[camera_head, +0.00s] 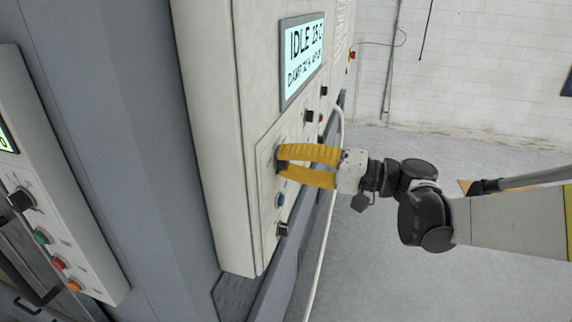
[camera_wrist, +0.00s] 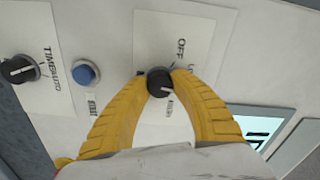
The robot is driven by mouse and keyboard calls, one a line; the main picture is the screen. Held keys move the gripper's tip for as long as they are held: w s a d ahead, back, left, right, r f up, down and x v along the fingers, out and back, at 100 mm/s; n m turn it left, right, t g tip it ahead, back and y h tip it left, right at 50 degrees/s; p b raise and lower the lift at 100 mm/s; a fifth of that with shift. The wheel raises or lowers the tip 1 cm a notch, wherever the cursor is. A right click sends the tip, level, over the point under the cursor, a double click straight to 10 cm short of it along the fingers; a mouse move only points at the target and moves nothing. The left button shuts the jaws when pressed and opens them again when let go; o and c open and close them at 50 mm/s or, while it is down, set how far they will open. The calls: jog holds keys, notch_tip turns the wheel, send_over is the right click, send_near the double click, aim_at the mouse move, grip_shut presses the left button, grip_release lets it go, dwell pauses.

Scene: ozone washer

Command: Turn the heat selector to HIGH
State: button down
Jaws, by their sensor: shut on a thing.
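The heat selector is a round black knob with a white pointer line on the cream control panel; it shows between my fingertips in the wrist view (camera_wrist: 159,82). Beside it I read "OFF" and parts of other labels, partly covered by the knob and fingers. My gripper (camera_wrist: 160,80) has yellow fingers shut on the knob, one on each side. In the head view my gripper (camera_head: 281,163) reaches the panel from the right, and the knob is mostly hidden behind the fingertips.
A blue button (camera_wrist: 86,73) and a black timer knob (camera_wrist: 19,69) sit left of the held knob in the wrist view. A lit display (camera_head: 302,57) reading "IDLE" is above it in the head view. A second panel (camera_head: 62,200) stands at left. Grey floor is open at right.

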jog(key=m+b, duration=0.1)
jog(key=m, duration=0.4)
jog(key=shift+m, duration=0.4)
jog(key=shift+m+b, duration=0.3)
jog(key=shift+m, duration=1.9)
jog(key=c, duration=1.1)
grip_release()
jog(key=shift+o, duration=0.2)
jog(key=v, duration=1.2)
